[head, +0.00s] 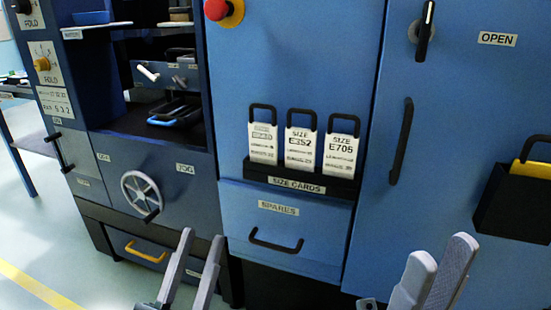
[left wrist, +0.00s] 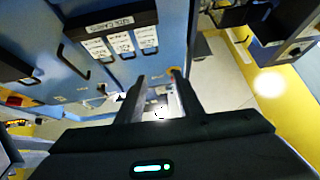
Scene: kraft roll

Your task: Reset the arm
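My left gripper (head: 192,270) shows at the bottom of the head view, in front of the blue machine. Its two grey fingers stand apart with nothing between them. The left wrist view also shows its fingers (left wrist: 158,98) apart and empty. My right gripper (head: 435,272) is at the lower right of the head view. Its two light grey fingers are apart at the tips and hold nothing visible. Neither gripper touches the machine as far as I can see.
The blue machine (head: 290,60) fills the view. Size cards (head: 300,146) stand in a black holder (head: 300,183) above the SPARES drawer (head: 277,230). A handwheel (head: 140,193) is at left, a door handle (head: 402,140) and black bin (head: 515,205) at right. Floor at lower left is clear.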

